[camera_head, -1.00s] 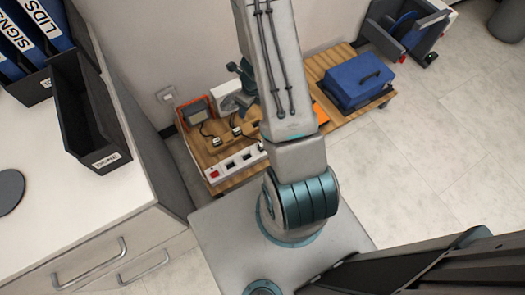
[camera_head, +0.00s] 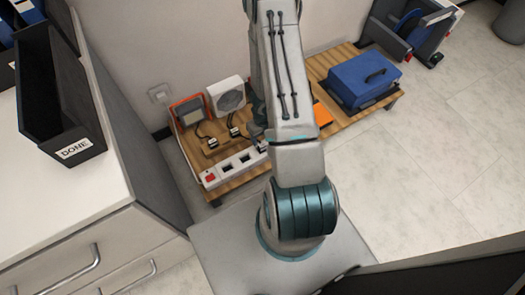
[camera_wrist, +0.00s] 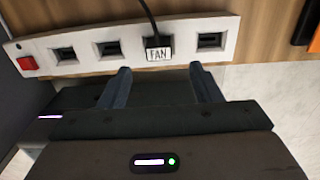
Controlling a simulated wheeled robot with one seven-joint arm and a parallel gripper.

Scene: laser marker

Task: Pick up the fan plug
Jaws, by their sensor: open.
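The fan plug (camera_wrist: 158,47), black with a white FAN label, sits at a socket of the white power strip (camera_wrist: 84,61) in the wrist view. A black cord runs up from it. My gripper (camera_wrist: 158,69) is open and empty, with a finger to either side of the plug's line. Its fingertips appear just short of the label; I cannot tell the height gap. In the head view the power strip (camera_head: 211,181) lies along the front of a low wooden cart, and my arm hides most of the gripper and the plug.
A blue toolbox (camera_head: 361,80) is on the cart's right. A white cabinet (camera_head: 110,195) stands left.

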